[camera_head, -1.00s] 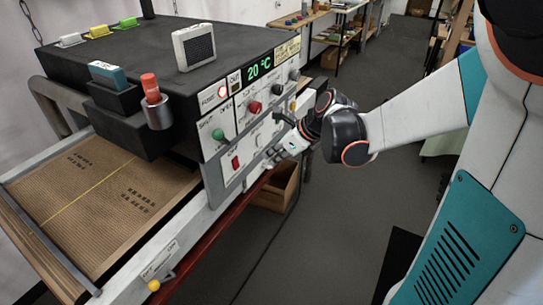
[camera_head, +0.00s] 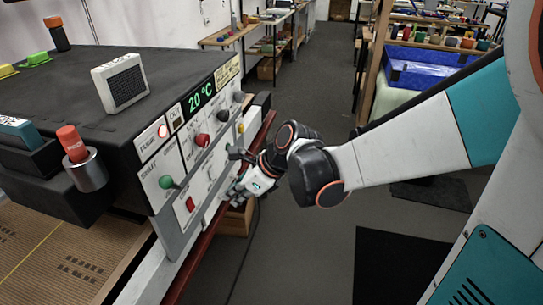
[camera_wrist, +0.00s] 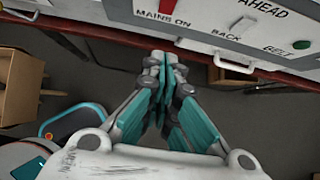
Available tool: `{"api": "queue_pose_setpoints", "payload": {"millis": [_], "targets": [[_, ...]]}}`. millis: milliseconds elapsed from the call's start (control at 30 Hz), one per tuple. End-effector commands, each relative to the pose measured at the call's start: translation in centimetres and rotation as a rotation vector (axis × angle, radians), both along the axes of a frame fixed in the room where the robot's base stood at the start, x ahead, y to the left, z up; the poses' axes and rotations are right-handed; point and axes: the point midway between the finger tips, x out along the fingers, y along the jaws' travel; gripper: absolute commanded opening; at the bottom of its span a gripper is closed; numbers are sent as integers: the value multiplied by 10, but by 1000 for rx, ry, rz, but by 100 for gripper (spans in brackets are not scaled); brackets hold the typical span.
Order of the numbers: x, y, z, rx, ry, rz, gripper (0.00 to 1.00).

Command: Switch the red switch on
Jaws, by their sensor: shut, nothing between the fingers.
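The red switch (camera_head: 190,204) is a small red rectangle low on the machine's light grey control panel (camera_head: 174,221). My gripper (camera_head: 235,196) is shut and empty, to the right of the switch and close to the panel's lower edge. In the head view I cannot tell whether it touches the panel. In the wrist view the closed teal and grey fingers (camera_wrist: 165,65) point at the panel's edge, below the "MAINS ON" label.
The panel also has a red knob (camera_head: 202,140), a green knob (camera_head: 166,182), a lit red lamp (camera_head: 162,131) and a "20 °C" display (camera_head: 201,96). A dark red rail (camera_head: 196,268) runs along the machine's front. A cardboard box (camera_head: 236,221) stands below it. Grey floor is open to the right.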

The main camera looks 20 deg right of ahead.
Motion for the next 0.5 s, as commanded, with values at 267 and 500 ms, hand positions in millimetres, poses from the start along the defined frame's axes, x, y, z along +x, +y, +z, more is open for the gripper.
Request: {"api": "queue_pose_setpoints", "payload": {"millis": [267, 500], "targets": [[7, 13, -22, -1, -1, 3, 0], [26, 36, -60, 0, 0, 2, 0]]}}
